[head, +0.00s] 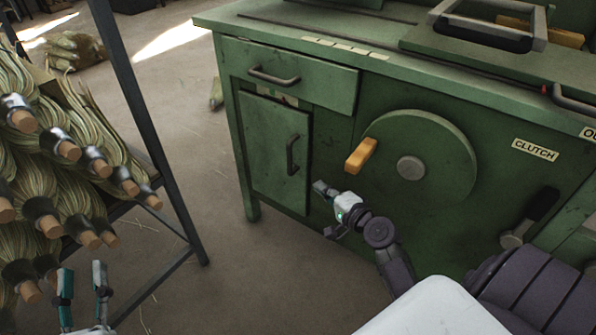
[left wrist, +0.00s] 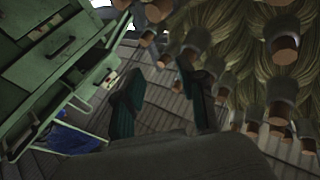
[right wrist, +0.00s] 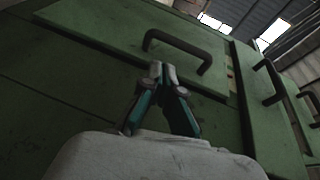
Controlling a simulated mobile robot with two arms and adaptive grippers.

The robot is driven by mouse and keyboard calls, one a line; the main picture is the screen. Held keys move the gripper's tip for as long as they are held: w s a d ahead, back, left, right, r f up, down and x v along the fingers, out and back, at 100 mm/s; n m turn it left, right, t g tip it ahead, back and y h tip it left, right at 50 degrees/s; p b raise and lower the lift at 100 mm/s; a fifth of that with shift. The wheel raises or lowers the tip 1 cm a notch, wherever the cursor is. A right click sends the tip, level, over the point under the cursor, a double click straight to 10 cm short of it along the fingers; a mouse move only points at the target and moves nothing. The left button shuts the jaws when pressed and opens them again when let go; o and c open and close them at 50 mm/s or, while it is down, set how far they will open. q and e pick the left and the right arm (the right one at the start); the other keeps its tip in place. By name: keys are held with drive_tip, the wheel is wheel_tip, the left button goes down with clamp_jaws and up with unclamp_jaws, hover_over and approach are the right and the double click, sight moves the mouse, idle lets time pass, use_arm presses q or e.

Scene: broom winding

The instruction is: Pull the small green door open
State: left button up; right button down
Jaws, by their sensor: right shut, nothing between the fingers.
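The small green door (head: 270,140) is on the left of the green machine cabinet, below a drawer. It looks shut or nearly so. Its dark bar handle (head: 291,155) is upright near the door's right edge; in the right wrist view the handle (right wrist: 178,45) is just beyond my fingertips. My right gripper (head: 324,208) is in front of the cabinet, lower and to the right of the handle. Its fingers (right wrist: 163,70) are together and empty, apart from the handle as far as I can tell. My left gripper (head: 82,270) is open and empty at the lower left, away from the door.
A large green wheel (head: 440,150) with an orange knob (head: 361,155) is right of the door. The drawer (head: 290,75) above is closed. A dark metal rack (head: 150,130) with broom bundles (head: 60,190) stands at the left. The floor (head: 240,275) before the door is clear.

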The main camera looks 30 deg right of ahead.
sight(302, 153)
wheel_tip(302, 153, up, 5)
drive_tip(key=d+m+t+b, duration=0.1)
drive_tip(key=t, duration=0.1)
drive_tip(key=w, duration=0.6)
drive_tip(key=w+b, duration=0.1)
drive_tip(key=w, duration=0.2)
drive_tip(key=shift+w+a, duration=0.25)
drive_tip(key=shift+w, duration=0.45)
use_arm(q)
drive_tip(key=s+r+t+h, duration=0.1)
drive_tip(key=s+r+t, duration=0.3)
drive_tip(key=r, duration=0.5)
drive_tip(key=shift+s+a+t, duration=0.4)
drive_tip(key=shift+s, duration=0.15)
drive_tip(key=shift+w+h, duration=0.1)
drive_tip(key=shift+h, duration=0.3)
use_arm(e)
drive_tip(key=shift+a, duration=0.1)
